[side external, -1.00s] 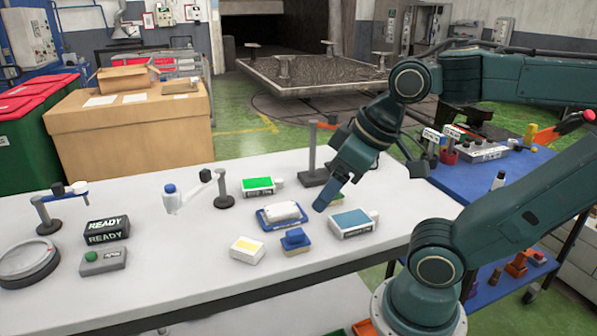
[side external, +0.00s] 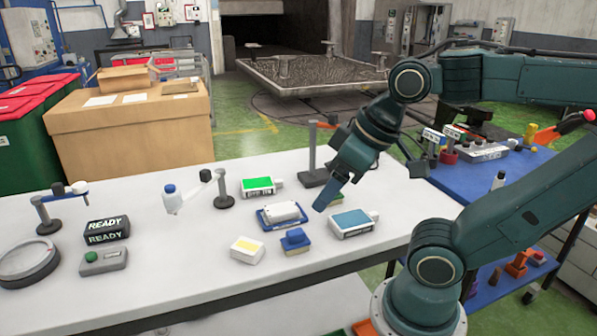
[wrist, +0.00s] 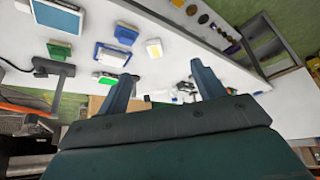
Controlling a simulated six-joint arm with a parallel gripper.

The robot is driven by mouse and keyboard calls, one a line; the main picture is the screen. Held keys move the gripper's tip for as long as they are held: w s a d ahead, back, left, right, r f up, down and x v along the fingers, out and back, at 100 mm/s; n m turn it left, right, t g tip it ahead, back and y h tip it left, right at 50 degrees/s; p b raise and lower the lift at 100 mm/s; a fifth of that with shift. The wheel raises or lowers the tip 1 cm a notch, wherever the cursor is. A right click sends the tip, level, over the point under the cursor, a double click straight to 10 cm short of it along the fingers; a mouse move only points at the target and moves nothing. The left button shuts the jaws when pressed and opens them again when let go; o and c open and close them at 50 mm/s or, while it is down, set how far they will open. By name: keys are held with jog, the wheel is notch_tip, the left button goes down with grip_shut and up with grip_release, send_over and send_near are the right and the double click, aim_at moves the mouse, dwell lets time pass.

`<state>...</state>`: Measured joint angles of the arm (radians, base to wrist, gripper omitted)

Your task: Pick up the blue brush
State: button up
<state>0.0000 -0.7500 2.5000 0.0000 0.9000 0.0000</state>
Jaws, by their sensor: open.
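The blue brush (side external: 294,240), a small blue block-like top over a pale base, sits on the white table near its front edge. It also shows in the wrist view (wrist: 126,33), at the upper left. My gripper (side external: 326,203) hangs above the table, behind and to the right of the brush, apart from it. In the wrist view my gripper (wrist: 162,84) shows two fingers spread wide with nothing held between them.
A blue-labelled box (side external: 352,223) lies right of the brush, a white-and-yellow block (side external: 247,249) left. Behind are a blue tray (side external: 263,218) with a white item and a green-topped box (side external: 258,185). A dark post stand (side external: 312,160) rises behind my gripper.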

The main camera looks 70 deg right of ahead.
jog(key=o, duration=0.3)
jog(key=shift+w, duration=0.1)
jog(key=m+g, duration=0.6)
jog(key=m, duration=0.3)
send_over(295, 232)
notch_tip(295, 232, down, 9)
jog(key=shift+f, duration=0.1)
jog(key=shift+f, duration=0.1)
notch_tip(295, 232, down, 8)
jog(key=shift+f, duration=0.2)
